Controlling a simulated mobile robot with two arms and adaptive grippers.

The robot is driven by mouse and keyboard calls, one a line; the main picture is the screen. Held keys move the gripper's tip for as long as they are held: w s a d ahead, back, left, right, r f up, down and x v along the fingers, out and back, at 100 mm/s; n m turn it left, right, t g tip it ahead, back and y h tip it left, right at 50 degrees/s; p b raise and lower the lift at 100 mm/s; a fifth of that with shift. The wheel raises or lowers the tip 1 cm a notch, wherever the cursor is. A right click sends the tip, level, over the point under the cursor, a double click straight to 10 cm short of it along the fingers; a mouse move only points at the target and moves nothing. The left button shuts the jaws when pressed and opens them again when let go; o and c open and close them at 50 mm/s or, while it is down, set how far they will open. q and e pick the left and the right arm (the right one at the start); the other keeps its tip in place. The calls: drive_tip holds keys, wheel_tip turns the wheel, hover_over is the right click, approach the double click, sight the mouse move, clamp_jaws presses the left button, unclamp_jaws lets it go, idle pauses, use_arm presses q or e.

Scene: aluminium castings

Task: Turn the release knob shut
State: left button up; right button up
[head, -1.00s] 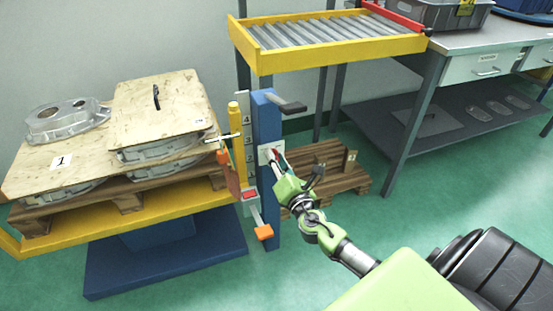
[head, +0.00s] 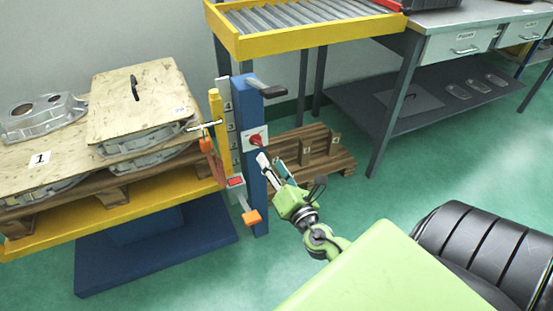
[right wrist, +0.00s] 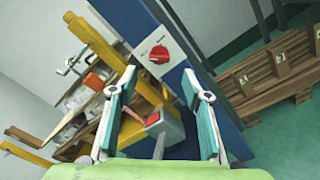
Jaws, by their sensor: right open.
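The red release knob (head: 256,140) sits on a white plate (head: 248,145) on the front of the blue post (head: 252,110). In the right wrist view the knob (right wrist: 160,54) is ahead of the fingertips, on the plate with small dark labels I cannot read. I cannot tell its setting for sure. My right gripper (head: 271,163) is open and empty, just below and to the right of the knob, apart from it. In the right wrist view its two fingers (right wrist: 159,74) stand wide apart, with the knob centred beyond them. My left gripper is not in view.
A yellow column (head: 216,115), a red button box (head: 235,182) and an orange-ended lever (head: 251,217) stand close to the post. A black handle (head: 268,89) juts out above the knob. A wooden pallet (head: 310,150) lies behind, right. Stacked castings (head: 150,140) are left.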

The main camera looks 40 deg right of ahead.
drive_tip(key=v, duration=0.2)
drive_tip(key=shift+s+a, duration=0.1)
drive_tip(key=shift+s, duration=0.2)
idle(0.3)
